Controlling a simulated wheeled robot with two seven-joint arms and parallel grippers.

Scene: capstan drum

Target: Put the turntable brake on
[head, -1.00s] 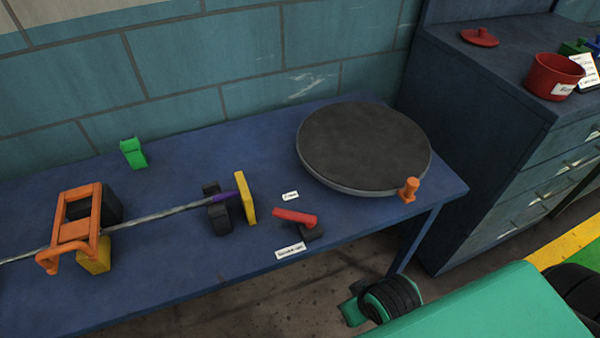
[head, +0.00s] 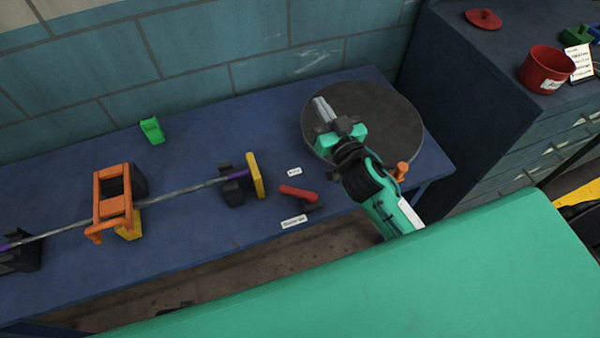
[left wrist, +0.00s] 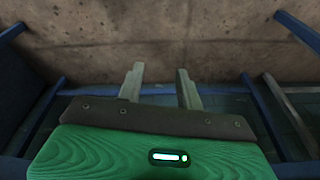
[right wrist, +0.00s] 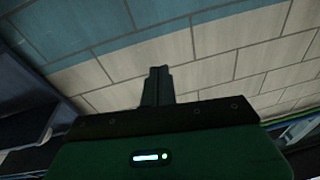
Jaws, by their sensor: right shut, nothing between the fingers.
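The turntable (head: 392,110) is a round dark grey disc on the right part of the blue bench, with an orange peg (head: 401,171) at its near right rim. A red lever (head: 298,193) on a small dark base lies on the bench to the left of the turntable; two small white labels are near it, too small to read. My right gripper (head: 322,108) is shut and empty, and shows over the turntable; it hides part of the disc. In the right wrist view its fingers (right wrist: 157,85) are together. My left gripper (left wrist: 158,82) is open and empty, outside the head view.
On the blue bench (head: 220,125), an orange frame (head: 113,200), a rod and a yellow plate (head: 255,176) stand to the left. A green block (head: 152,130) sits at the back. A dark cabinet with a red pot (head: 546,69) stands at the right.

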